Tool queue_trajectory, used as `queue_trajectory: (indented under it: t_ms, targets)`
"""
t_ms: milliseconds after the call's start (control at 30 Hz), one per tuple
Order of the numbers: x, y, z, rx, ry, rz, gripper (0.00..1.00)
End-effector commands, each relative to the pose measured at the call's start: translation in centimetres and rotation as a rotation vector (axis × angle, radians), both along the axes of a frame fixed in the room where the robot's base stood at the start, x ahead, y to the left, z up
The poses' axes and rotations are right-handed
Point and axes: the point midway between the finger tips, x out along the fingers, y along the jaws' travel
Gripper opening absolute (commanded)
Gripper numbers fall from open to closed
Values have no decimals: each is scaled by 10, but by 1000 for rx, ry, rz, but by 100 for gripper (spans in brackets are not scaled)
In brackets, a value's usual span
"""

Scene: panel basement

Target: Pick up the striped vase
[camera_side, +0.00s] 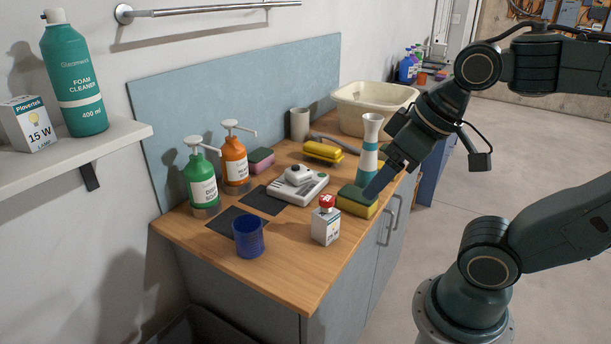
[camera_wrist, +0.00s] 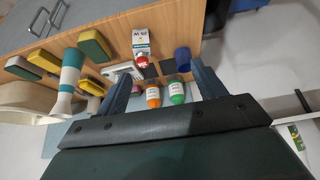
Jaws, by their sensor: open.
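The striped vase (camera_side: 370,132) is white with teal bands and a flared top. It stands upright near the bench's right edge, partly hidden by my gripper and the green-and-yellow sponge. In the wrist view the vase (camera_wrist: 71,72) is left of both fingers, outside the jaws. My gripper (camera_side: 378,184) is beside the vase on its right, pointing down to the left, with a fingertip overlapping the sponge in the picture. In the wrist view my gripper (camera_wrist: 160,82) is open, with nothing between its fingers.
The green-and-yellow sponge (camera_side: 352,206) lies in front of the vase. A boxed bulb (camera_side: 326,228) with a red item on top, a blue cup (camera_side: 248,238), green and orange pump bottles (camera_side: 235,163) and a cream basin (camera_side: 350,118) share the wooden bench (camera_side: 300,265). Its front corner is clear.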

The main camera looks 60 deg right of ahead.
Motion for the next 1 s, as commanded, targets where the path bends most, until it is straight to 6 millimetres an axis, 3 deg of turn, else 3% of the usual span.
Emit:
queue_trajectory:
  t_ms: [267,467,767,1000]
  targets:
    - [17,-12,15,31,37,-119,69]
    - [45,-37,36,86,96,-328,69]
    - [90,-96,61,183,188,-701,69]
    - [118,-156,70,258,254,-1001,69]
